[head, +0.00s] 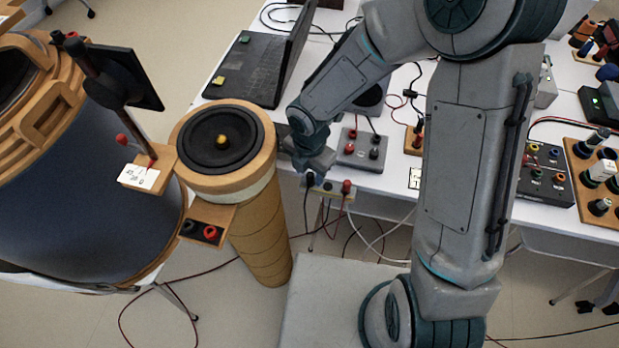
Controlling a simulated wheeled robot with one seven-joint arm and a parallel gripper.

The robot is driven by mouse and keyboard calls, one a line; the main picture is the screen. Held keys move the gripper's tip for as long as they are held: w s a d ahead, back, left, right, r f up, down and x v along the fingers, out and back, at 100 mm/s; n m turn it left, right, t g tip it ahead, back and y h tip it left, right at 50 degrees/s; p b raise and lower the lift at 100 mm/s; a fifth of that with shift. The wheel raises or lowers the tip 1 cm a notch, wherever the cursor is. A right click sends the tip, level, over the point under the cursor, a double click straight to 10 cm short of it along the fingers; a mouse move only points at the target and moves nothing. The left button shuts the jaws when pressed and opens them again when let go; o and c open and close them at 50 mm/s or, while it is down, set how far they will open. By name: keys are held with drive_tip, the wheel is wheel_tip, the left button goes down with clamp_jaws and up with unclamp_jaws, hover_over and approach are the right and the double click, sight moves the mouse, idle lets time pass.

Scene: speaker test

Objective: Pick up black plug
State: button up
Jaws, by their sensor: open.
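A small black plug (310,179) stands on the left part of a small wooden terminal block (328,194) at the table's front edge, with a dark cable hanging from it. A red plug (346,187) stands on the same block, to the right. My gripper (314,171) is open and points down right by the black plug, close above it. My arm comes in from the upper right. The fingers are small and partly hidden by my own wrist, so I cannot tell whether they touch the plug.
A round speaker (222,168) on a wooden column stands just left of my gripper. A grey box (362,150) with red and black terminals lies behind the block. Cables hang below the table edge.

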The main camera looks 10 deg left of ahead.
wheel_tip(320, 180, down, 2)
drive_tip(key=shift+f, duration=0.2)
clamp_jaws()
drive_tip(key=shift+r, duration=0.1)
drive_tip(key=shift+r, duration=0.55)
wheel_tip(320, 180, up, 3)
drive_tip(key=shift+w+r+p, duration=0.1)
drive_tip(key=shift+p, duration=0.35)
drive_tip(key=d+r+p, duration=0.3)
drive_tip(key=d+r, duration=0.3)
drive_tip(key=d, duration=0.5)
drive_tip(key=shift+d+r, duration=0.3)
drive_tip(key=shift+d, duration=0.05)
